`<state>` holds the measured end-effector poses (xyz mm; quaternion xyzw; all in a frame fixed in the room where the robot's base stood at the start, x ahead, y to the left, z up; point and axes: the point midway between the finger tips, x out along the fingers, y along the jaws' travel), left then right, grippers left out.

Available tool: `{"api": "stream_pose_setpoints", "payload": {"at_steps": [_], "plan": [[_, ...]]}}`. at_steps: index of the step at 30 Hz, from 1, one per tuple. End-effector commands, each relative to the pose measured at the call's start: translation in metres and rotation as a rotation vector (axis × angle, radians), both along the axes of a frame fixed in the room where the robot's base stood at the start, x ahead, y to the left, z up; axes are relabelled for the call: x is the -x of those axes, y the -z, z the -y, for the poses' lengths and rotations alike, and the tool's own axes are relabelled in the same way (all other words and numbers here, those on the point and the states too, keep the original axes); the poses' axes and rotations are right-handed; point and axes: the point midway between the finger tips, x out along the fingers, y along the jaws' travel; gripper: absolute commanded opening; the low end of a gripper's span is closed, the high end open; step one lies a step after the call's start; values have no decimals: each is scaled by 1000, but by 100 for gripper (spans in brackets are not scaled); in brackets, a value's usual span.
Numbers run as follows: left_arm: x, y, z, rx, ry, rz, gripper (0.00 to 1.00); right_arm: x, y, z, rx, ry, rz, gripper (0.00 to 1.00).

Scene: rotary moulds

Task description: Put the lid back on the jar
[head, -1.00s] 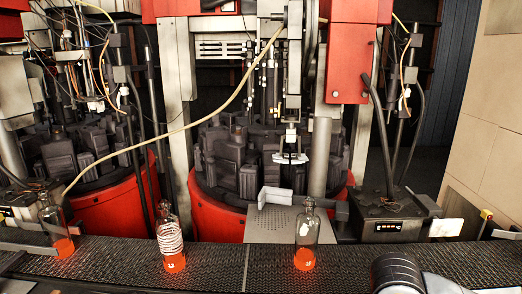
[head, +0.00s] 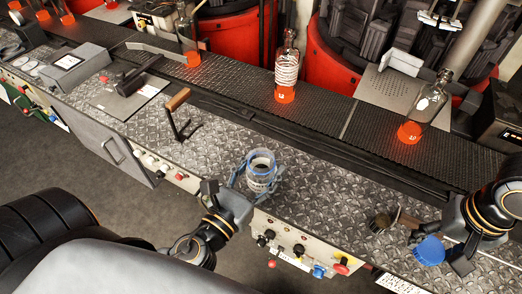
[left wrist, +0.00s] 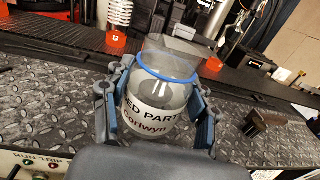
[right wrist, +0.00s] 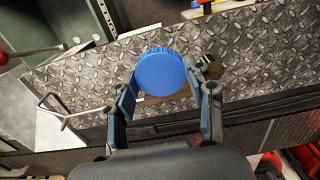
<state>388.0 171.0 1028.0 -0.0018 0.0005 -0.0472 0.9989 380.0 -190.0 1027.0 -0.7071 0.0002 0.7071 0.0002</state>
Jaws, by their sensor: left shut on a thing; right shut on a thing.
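The clear jar (head: 261,170) stands upright on the diamond-plate ledge in the head view, with no lid on it. In the left wrist view the jar (left wrist: 150,112) has a blue ring near its top and a printed label. My left gripper (head: 258,180) is shut around the jar's sides. The blue lid (head: 430,249) is to the right in the head view, at my right gripper (head: 444,252). In the right wrist view the lid (right wrist: 161,69) sits between the fingertips, and the right gripper (right wrist: 165,88) is shut on it. The lid is well apart from the jar.
A wooden-handled tool (head: 178,103) stands on the ledge (head: 330,185) left of the jar. A small dark round object (head: 381,222) lies near the lid. The ledge between jar and lid is mostly clear.

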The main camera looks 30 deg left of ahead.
Motion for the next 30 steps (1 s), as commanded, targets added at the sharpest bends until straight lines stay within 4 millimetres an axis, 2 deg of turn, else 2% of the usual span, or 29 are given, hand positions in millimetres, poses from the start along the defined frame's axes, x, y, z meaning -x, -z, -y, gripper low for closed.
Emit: {"api": "stream_pose_setpoints", "payload": {"at_steps": [9, 15, 21, 30], "plan": [[-30, -8, 66, -5, 330, 11, 2, 0, 0, 0, 0, 0, 0, 44], [-43, -9, 97, -5, 485, 7, 2, 0, 0, 0, 0, -1, 0, 44], [-50, -10, 115, -1, 577, 4, 2, 0, 0, 0, 0, 0, 0, 44], [-52, -10, 122, 1, 609, 1, 2, 0, 0, 0, 0, 0, 0, 44]]}}
